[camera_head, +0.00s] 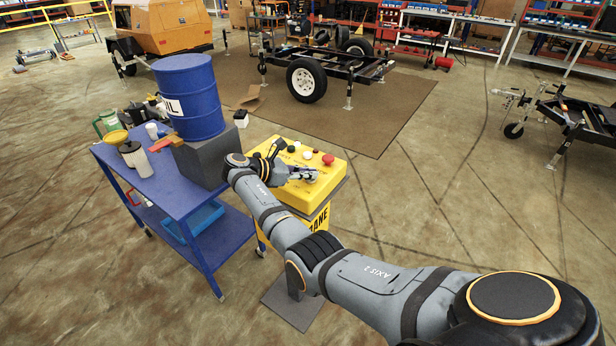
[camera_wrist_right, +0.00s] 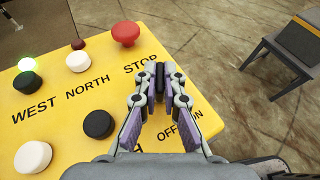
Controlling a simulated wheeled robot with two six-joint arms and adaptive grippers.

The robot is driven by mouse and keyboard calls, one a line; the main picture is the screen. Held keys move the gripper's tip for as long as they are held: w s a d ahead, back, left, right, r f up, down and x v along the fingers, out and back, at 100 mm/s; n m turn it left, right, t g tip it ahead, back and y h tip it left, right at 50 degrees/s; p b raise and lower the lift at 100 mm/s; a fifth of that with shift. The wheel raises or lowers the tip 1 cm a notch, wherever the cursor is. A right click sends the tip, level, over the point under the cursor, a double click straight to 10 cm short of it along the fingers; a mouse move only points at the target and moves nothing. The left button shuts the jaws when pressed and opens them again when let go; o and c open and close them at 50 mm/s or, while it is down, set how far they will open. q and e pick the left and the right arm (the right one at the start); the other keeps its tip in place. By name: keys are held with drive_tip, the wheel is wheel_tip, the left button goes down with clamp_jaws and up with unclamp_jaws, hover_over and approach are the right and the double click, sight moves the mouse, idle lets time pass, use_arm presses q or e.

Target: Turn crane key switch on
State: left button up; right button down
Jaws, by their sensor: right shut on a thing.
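The yellow crane control box (camera_head: 337,174) stands on a pedestal right of the blue cart; its top also fills the left of the right wrist view (camera_wrist_right: 62,118). My right gripper (camera_head: 303,174) is over the box's right part. In the wrist view, its fingers (camera_wrist_right: 160,78) are closed together beside the OFF and ON lettering (camera_wrist_right: 180,131). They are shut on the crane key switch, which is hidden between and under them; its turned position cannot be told. A green lamp (camera_wrist_right: 25,64) glows at the box's far left. My left gripper is not in view.
A red stop button (camera_wrist_right: 126,33) and several black and white buttons stand on the box near the fingers.

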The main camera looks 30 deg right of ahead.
drive_tip(key=shift+f, duration=0.15)
drive_tip(key=c, duration=1.5)
unclamp_jaws()
drive_tip(key=shift+d, duration=0.1)
drive_tip(key=shift+a, duration=0.3)
drive_tip(key=v, duration=1.1)
drive_tip(key=shift+w+a+r, duration=0.1)
drive_tip(key=shift+a+r, duration=0.05)
drive_tip(key=shift+r, duration=0.1)
